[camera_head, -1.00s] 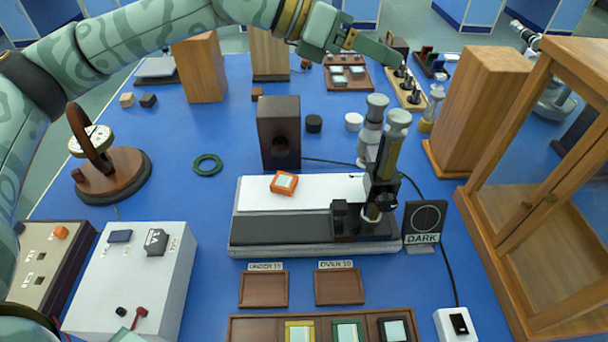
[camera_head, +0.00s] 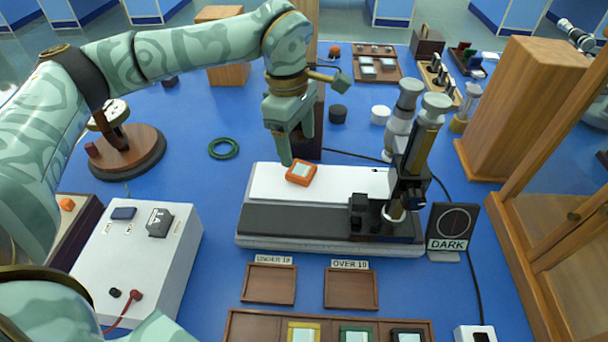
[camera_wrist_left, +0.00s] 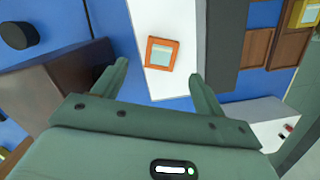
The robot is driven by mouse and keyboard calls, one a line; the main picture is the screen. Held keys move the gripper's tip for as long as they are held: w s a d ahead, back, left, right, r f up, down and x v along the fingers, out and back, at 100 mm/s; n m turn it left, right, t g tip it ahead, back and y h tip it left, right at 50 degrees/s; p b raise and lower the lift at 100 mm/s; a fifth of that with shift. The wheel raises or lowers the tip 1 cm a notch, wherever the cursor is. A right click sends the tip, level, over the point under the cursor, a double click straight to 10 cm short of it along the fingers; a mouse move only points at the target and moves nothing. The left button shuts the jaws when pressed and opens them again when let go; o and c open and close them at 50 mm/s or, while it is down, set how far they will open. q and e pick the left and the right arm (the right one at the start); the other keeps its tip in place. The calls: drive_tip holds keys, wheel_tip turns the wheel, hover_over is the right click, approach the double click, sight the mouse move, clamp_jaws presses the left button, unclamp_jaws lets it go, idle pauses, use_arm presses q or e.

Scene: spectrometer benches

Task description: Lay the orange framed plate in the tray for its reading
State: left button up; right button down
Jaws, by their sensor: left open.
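The orange framed plate (camera_head: 301,172), with a pale centre, lies on the white top (camera_head: 345,183) of the bench instrument, near its left part. My left gripper (camera_head: 297,146) is just behind and above the plate, pointing down, with empty open fingers. In the left wrist view the plate (camera_wrist_left: 162,54) shows whole, between and beyond the fingertips. Two small brown trays stand in front of the instrument, labelled UNDER 10 (camera_head: 268,284) and OVER 10 (camera_head: 351,288); both are empty. My right gripper is not in view.
A dark block (camera_head: 312,142) stands behind my left gripper. The microscope-like column (camera_head: 420,150) and DARK sign (camera_head: 450,232) stand to the right. A compartment tray (camera_head: 262,322) with yellow, green and black framed plates is at the front. A white box (camera_head: 140,255) stands at left.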

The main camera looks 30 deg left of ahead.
sight(301, 169)
use_arm(q)
drive_tip(key=f+b, duration=0.1)
drive_tip(key=f, duration=0.1)
drive_tip(key=f+b, duration=0.1)
drive_tip(key=f, duration=0.1)
drive_tip(key=f+b, duration=0.1)
drive_tip(key=f, duration=0.1)
drive_tip(key=shift+d+f, duration=0.3)
drive_tip(key=shift+d, duration=0.05)
drive_tip(key=shift+r, duration=0.2)
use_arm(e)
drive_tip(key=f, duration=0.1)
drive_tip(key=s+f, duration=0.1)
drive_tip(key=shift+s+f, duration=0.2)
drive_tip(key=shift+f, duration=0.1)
use_arm(q)
drive_tip(key=c, duration=1.1)
drive_tip(key=shift+c, duration=0.2)
